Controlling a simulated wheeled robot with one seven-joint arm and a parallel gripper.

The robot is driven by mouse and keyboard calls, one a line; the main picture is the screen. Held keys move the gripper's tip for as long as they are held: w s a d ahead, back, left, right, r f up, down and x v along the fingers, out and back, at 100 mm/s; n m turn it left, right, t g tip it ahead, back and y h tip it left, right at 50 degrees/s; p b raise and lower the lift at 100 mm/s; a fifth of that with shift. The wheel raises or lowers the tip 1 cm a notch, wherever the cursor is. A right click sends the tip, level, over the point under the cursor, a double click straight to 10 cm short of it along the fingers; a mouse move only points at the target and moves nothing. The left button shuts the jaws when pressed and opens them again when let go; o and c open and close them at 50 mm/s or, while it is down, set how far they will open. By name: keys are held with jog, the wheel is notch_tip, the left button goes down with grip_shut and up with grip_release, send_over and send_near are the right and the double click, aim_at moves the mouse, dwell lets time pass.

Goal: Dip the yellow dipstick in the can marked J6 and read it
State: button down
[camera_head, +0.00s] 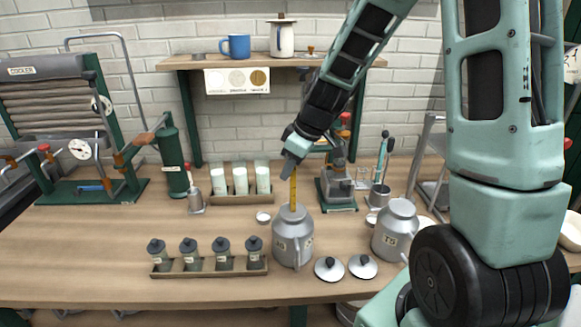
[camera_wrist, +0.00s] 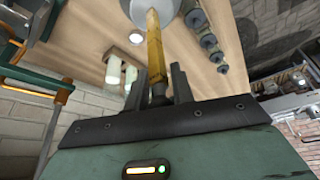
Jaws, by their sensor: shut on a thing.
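My gripper (camera_head: 290,172) is shut on the yellow dipstick (camera_head: 293,190) and holds it upright above a grey metal can (camera_head: 293,240) in the middle of the table. The dipstick's lower end meets the can's mouth and is hidden there; how deep it goes cannot be told. In the wrist view the dipstick (camera_wrist: 154,45) runs from between my fingers to the can (camera_wrist: 165,8). A second grey can (camera_head: 396,228) stands to the right. Both cans carry small labels, too blurred to read surely.
Two lids (camera_head: 329,268) (camera_head: 363,266) lie in front of the cans. A rack of small dark-topped jars (camera_head: 210,269) is front left, and a tray of white-green tubes (camera_head: 240,199) is behind. A green-based device (camera_head: 338,190) stands close behind the can.

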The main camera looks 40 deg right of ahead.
jog(key=shift+f+b, duration=5)
jog(key=shift+f, duration=0.35)
notch_tip(320, 180, up, 19)
jog(key=p, duration=1.2)
jog(key=shift+f+p, duration=0.1)
jog(key=shift+p, duration=0.3)
jog(key=shift+f, duration=0.1)
